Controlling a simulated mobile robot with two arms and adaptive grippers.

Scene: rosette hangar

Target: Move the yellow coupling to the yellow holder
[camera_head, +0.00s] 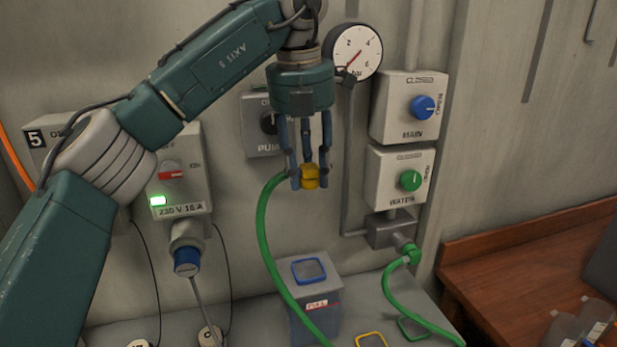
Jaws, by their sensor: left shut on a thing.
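My left gripper (310,182) points down in front of the wall, below the pressure gauge. It is shut on the yellow coupling (311,171), which shows between its blue-grey fingers, held well above the counter. A green hose (263,225) curves up to the coupling from the left; the fingers hide where they join. A yellow square frame (371,341), which looks like the yellow holder, lies on the counter at the bottom edge, partly cut off, below and right of the gripper. My right gripper is not in view.
A grey box (315,322) with a blue frame (309,271) on its lid stands below the gripper. A green frame (413,329) lies right of the yellow one. A second green hose (391,289) hangs from the water outlet. Switch boxes and the gauge (353,52) line the wall.

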